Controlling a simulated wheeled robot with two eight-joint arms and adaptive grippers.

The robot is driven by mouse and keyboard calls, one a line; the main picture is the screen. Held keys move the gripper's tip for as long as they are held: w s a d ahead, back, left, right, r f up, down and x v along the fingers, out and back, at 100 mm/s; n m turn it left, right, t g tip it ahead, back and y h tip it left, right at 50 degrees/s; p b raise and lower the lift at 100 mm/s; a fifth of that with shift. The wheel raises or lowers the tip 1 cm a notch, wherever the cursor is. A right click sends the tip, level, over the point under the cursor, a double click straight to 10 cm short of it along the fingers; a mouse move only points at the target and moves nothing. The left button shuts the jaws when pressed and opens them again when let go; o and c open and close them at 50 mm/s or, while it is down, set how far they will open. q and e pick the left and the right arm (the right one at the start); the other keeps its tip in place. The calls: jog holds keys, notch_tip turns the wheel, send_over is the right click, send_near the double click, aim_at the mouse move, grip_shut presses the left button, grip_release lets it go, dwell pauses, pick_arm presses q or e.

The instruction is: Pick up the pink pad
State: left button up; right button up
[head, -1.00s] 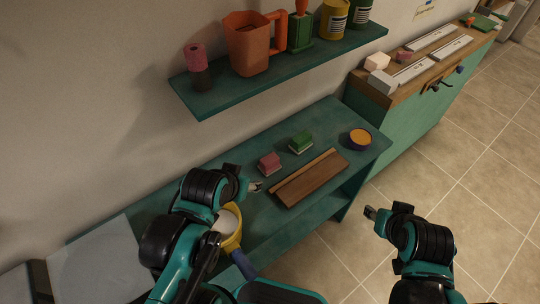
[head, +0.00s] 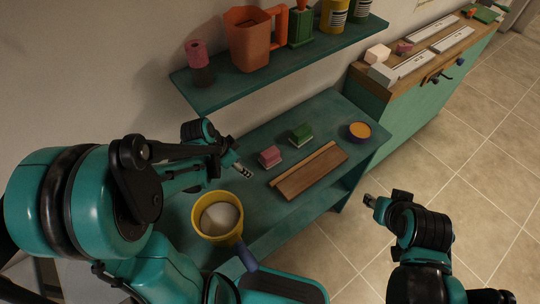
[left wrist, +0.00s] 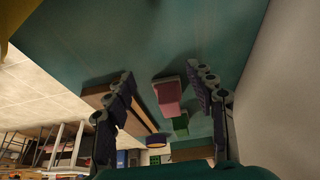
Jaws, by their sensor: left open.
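The pink pad (head: 269,156) lies on the green bench (head: 262,206), on a pale base. In the left wrist view the pink pad (left wrist: 168,94) shows between the two fingers, ahead of them. My left gripper (head: 243,170) is just left of the pad, open and empty, apart from it. In the left wrist view the fingers of the left gripper (left wrist: 160,95) are spread wide. My right gripper (head: 370,204) is off the bench to the right, over the floor; its jaw opening is too small to read.
A green pad (head: 302,135) lies behind and right of the pink one. A brown board (head: 310,175) lies in front. A yellow pot (head: 215,217) stands left, a round orange-topped tub (head: 359,132) right. A shelf (head: 290,67) with containers hangs above the bench.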

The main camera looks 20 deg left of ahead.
aim_at(270, 152)
pick_arm(q)
jog(key=w+d+b, duration=0.1)
jog(key=w+d, duration=0.1)
jog(key=w, duration=0.1)
jog(key=w+d, duration=0.3)
jog(key=shift+b, duration=0.35)
jog(key=shift+w+d+f+b, duration=0.1)
jog(key=shift+w+d+b, duration=0.3)
jog(key=shift+w+d, duration=0.55)
jog(key=b+x, duration=0.1)
jog(key=x, duration=0.2)
jog(key=shift+w+a, duration=0.15)
grip_shut()
